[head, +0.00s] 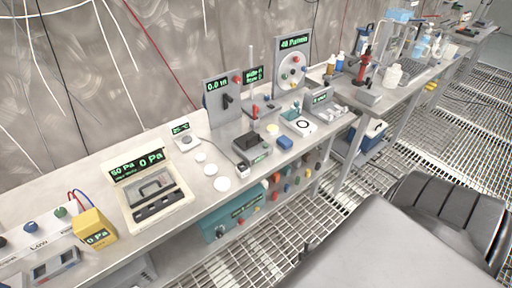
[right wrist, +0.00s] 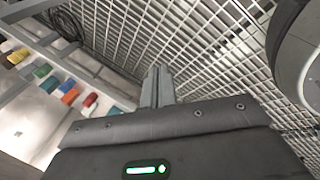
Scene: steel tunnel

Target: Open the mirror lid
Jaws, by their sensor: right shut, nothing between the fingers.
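I cannot make out for certain which thing is the mirror lid. A cream case (head: 157,214) stands on the left part of the bench in the head view. Its raised back panel (head: 138,165) carries green readouts, and a dark handle-like shape lies on its face. My right gripper (right wrist: 157,72) shows in the right wrist view, its two grey fingers together and empty. It is over open floor grating, apart from the bench. My left gripper is in neither view.
The steel bench (head: 101,247) holds a yellow meter (head: 93,229), white discs (head: 221,184), a blue block (head: 285,142) and upright panels (head: 292,66). Grated floor (head: 440,125) lies open at right.

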